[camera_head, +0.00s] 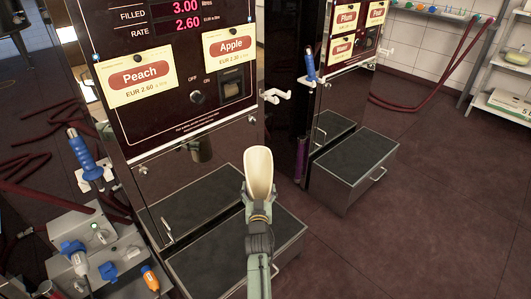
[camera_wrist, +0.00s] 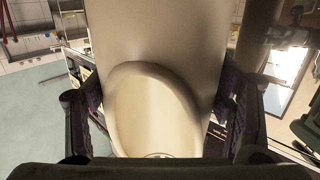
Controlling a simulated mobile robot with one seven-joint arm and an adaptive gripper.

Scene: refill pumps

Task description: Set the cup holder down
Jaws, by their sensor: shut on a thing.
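The cup holder (camera_head: 260,170) is a cream, scoop-shaped piece with a rounded open end. My gripper (camera_head: 259,200) is shut on it and holds it up in front of the Peach and Apple pump, over the dark step box at the pump's foot. In the wrist view the cup holder (camera_wrist: 150,105) fills the middle, with a finger of my gripper (camera_wrist: 160,120) on either side. The part of the cup holder between the fingers is partly hidden in the head view. No surface is seen touching it from below.
The near step box (camera_head: 285,228) has a dark flat top and metal edges. Another step box (camera_head: 355,155) stands at the right pump. A white hook bracket (camera_head: 276,96) sticks out from the near pump. Blue and orange connectors lie at lower left. The floor (camera_head: 430,220) at right is clear.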

